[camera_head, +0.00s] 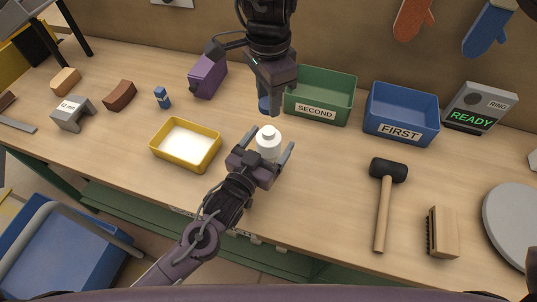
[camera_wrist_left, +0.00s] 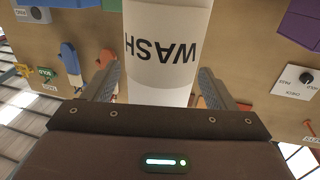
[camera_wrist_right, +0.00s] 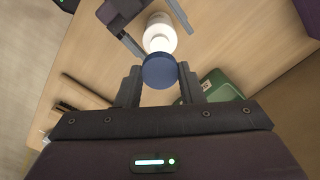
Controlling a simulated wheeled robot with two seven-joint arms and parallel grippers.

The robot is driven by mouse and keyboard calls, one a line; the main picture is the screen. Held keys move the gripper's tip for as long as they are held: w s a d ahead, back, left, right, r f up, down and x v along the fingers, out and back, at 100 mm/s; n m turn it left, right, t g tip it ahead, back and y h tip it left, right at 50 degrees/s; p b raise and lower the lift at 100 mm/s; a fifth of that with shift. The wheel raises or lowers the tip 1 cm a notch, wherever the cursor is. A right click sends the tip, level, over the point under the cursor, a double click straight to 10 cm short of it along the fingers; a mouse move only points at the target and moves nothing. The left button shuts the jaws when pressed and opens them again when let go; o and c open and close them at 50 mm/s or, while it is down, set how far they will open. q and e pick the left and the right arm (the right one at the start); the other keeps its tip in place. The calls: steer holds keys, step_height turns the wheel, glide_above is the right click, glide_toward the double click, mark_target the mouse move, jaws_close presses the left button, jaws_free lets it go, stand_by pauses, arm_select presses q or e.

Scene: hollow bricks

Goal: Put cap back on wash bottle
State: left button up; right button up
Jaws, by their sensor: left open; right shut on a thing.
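The white wash bottle (camera_head: 268,141) stands upright on the bench, its white neck uncovered. In the left wrist view the bottle (camera_wrist_left: 165,45) with its "WASH" label stands between the fingers. My left gripper (camera_head: 271,158) is open, with a finger on each side of the bottle. My right gripper (camera_head: 268,98) is shut on the blue cap (camera_head: 264,104) and holds it above and behind the bottle. In the right wrist view the cap (camera_wrist_right: 159,70) is between the fingertips, and the bottle top (camera_wrist_right: 159,35) shows just beyond it, apart from it.
A yellow tray (camera_head: 157,149) lies left of the bottle. A green "SECOND" bin (camera_head: 338,103) and a blue "FIRST" bin (camera_head: 420,110) stand behind and right. A purple container (camera_head: 207,76) stands behind left. A mallet (camera_head: 384,205) and a brush (camera_head: 443,232) lie right.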

arm_select(q)
steer(key=shift+c, duration=0.5)
steer(key=c, duration=1.4)
arm_select(e)
glide_above(269, 130)
steer(key=shift+f, duration=2.5)
steer(key=shift+f, duration=0.9)
steer(key=shift+f, duration=0.55)
